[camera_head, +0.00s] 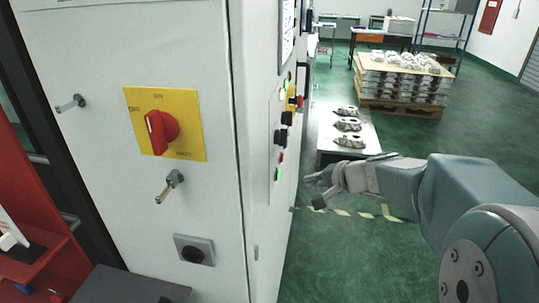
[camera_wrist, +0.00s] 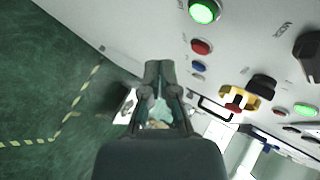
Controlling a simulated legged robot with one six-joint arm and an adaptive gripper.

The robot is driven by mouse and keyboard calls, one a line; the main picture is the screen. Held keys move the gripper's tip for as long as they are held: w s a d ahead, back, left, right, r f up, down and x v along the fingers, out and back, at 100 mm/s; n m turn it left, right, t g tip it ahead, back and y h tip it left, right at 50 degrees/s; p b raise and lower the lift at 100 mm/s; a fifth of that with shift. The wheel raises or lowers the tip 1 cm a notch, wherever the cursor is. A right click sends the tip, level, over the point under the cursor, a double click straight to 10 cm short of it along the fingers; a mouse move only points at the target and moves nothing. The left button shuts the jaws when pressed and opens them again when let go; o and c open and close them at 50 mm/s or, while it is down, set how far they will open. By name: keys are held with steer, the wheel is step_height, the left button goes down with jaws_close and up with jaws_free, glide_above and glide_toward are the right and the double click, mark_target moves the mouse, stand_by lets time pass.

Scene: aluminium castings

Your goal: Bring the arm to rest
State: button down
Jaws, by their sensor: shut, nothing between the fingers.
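My arm reaches in from the right in the head view, and my gripper (camera_head: 318,190) is beside the right face of a grey-white control cabinet (camera_head: 215,60). In the wrist view my gripper (camera_wrist: 158,68) points at the lower part of the picture's control panel side, with its fingertips together and nothing between them. The panel (camera_wrist: 270,50) with lit green buttons, a red and a blue button is to its right. Whether the fingers touch the cabinet cannot be told, but a gap seems to show.
A red rotary switch (camera_head: 160,132) on a yellow plate is on the cabinet's front. Several castings (camera_head: 348,125) lie on a low table (camera_head: 365,147) beyond my gripper. A pallet of stacked castings (camera_head: 400,85) stands farther back. Green floor (camera_head: 340,250) is open below my arm.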

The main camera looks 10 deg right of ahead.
steer(key=s+a+r+n+g+h, duration=0.1)
steer(key=s+a+n+g+h, duration=0.3)
steer(key=s, duration=1.1)
steer(key=s+d+n+h, duration=0.1)
steer(key=s+n, duration=0.1)
steer(key=s, duration=0.3)
steer(key=s+d+f+n+h, duration=0.1)
steer(key=s+n+h, duration=0.1)
steer(key=s, duration=0.4)
steer(key=shift+d+f+n+t, duration=0.15)
steer(key=shift+d+n+t, duration=0.15)
steer(key=shift+n, duration=0.1)
steer(key=shift+w, duration=0.1)
